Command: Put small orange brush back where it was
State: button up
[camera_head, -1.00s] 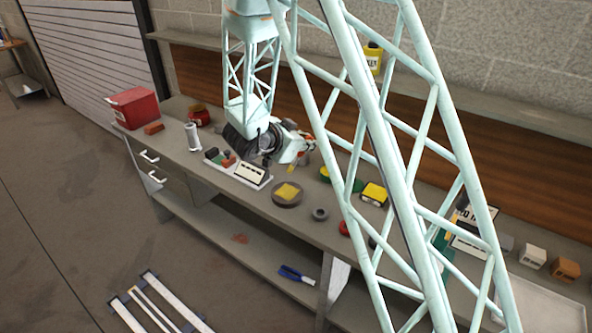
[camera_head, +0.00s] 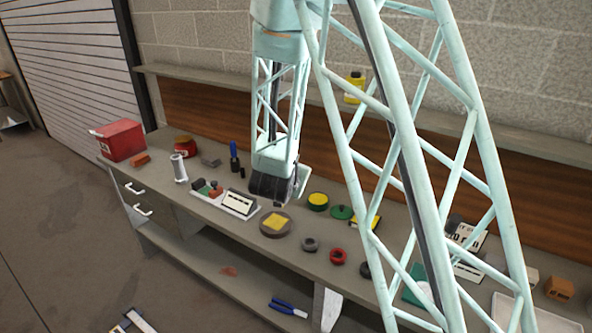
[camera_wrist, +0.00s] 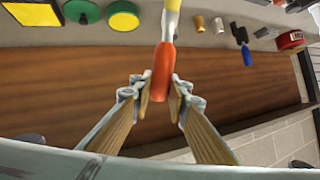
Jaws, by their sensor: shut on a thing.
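The small orange brush (camera_wrist: 162,68) shows in the wrist view with an orange handle and a pale, yellowish part above it. Its far end is cut off by the top edge of the picture. My gripper (camera_wrist: 160,88) is shut on the orange handle, with one finger on each side. In the head view my arm's end hangs over the back of the workbench (camera_head: 205,240), and it hides the fingers and the brush. I cannot tell there how high the brush is above the bench.
Near my arm are a tray (camera_head: 240,203) of small items, a round dish (camera_head: 276,225) with a yellow square, and yellow (camera_head: 318,201) and green (camera_head: 341,212) discs. A blue-handled tool (camera_head: 234,158) stands to the left. A red box (camera_head: 121,140) is at the far left. A shelf runs behind.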

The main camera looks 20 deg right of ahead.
jog(key=shift+s+a+f+n+y, duration=0.1)
jog(key=shift+s+a+n+y, duration=0.25)
jog(key=shift+s, duration=0.15)
jog(key=shift+s+a+f+n+y, duration=0.1)
jog(key=shift+s+a+n+y, duration=0.2)
jog(key=shift+s, duration=0.2)
jog(key=shift+d, duration=0.15)
